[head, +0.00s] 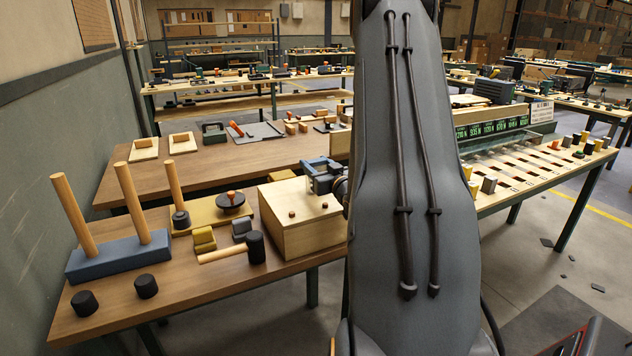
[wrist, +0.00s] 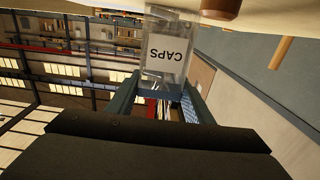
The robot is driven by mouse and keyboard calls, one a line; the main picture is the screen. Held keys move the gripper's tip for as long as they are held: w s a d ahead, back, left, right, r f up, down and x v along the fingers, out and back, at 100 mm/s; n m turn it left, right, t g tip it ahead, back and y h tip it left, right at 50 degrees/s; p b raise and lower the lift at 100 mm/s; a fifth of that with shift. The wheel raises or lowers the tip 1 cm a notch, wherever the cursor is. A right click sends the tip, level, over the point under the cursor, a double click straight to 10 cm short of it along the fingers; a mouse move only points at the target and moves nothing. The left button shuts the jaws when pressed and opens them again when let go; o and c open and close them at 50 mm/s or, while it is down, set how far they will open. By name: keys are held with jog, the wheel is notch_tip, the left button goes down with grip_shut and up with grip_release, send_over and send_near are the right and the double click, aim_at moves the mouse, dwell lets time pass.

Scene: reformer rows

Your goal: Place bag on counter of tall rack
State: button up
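A clear bag (wrist: 170,45) with a white label reading CAPS shows in the wrist view, where the scene is turned over. My gripper (wrist: 163,82) has a finger on each side of the bag, with no clear gap, so it looks shut on it. Whether the bag touches the box top is unclear. A tall rack (head: 220,50) with shelves above a counter stands at the back left.
The near bench (head: 215,284) holds a blue peg base (head: 118,256) with tall pegs, a mallet (head: 255,247) and black pucks. A slotted table (head: 540,166) with small blocks stands at right. Floor (head: 500,260) is open between them. My arm hides the middle.

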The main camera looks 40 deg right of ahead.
jog(key=c, duration=0.5)
jog(key=shift+o, duration=0.2)
jog(key=shift+r, duration=0.15)
notch_tip(320, 180, up, 10)
jog(key=shift+f+b, duration=0.1)
jog(key=shift+b, duration=0.8)
